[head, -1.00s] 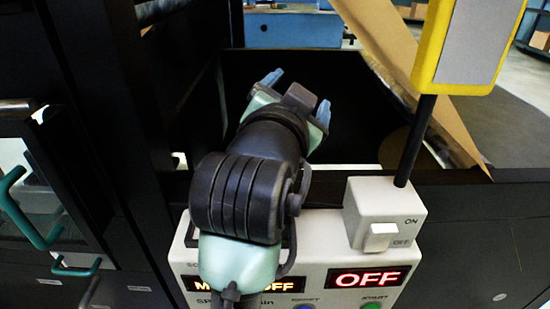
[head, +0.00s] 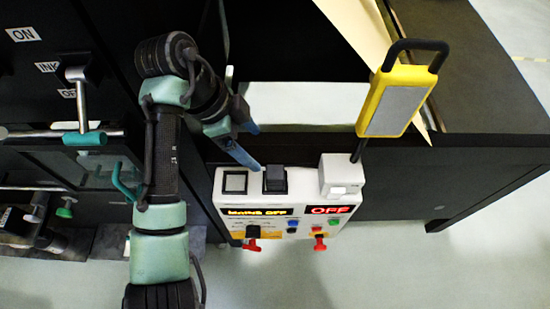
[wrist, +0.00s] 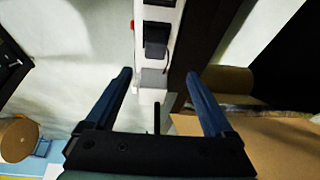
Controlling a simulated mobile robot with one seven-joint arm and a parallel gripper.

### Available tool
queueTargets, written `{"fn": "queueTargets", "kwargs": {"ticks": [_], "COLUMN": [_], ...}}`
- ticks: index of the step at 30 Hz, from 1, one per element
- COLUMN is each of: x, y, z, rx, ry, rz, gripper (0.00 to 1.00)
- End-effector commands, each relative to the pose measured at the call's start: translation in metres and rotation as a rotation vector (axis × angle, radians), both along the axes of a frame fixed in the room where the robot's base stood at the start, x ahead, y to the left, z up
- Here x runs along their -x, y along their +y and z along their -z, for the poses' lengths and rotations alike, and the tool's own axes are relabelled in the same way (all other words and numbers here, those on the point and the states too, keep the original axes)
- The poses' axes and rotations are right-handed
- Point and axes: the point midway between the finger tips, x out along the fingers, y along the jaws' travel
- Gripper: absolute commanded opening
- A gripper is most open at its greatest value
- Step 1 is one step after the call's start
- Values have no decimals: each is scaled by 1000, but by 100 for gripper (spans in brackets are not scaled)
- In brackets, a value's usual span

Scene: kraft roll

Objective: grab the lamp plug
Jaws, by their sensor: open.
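A black block (head: 274,179), which looks like the lamp plug, stands on top of the white control box (head: 262,208). A flatter dark square (head: 235,183) is to its left. The yellow lamp (head: 397,100) rises on a black stem from a white switch base (head: 343,175) at the box's right end. My gripper (head: 256,150) is open and empty, just above and left of the black block in the head view. In the wrist view the black block (wrist: 156,38) lies ahead of my gripper (wrist: 158,75), roughly centred between the fingers but beyond their tips.
A brown paper sheet (head: 362,30) hangs behind the lamp. Red-handled knobs (head: 252,244) stick out of the box front. A handled black cabinet (head: 80,75) stands at left. In the wrist view, a cardboard roll (wrist: 225,80) lies right of the fingers.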

Motion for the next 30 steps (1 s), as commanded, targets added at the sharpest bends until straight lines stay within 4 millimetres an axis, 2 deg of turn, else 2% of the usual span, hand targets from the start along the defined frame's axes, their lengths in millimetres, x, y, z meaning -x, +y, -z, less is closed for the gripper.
{"fn": "queueTargets", "kwargs": {"ticks": [1,4,15,23,30], "x": [5,10,11,9,3], "y": [3,4,-21,-27,-42], "z": [-8,-4,59,70,101], "rx": [1,6,7,5,5], "ry": [22,43,46,48,49], "rz": [15,35,42,38,38], "gripper": [88,88,88,88,88]}}
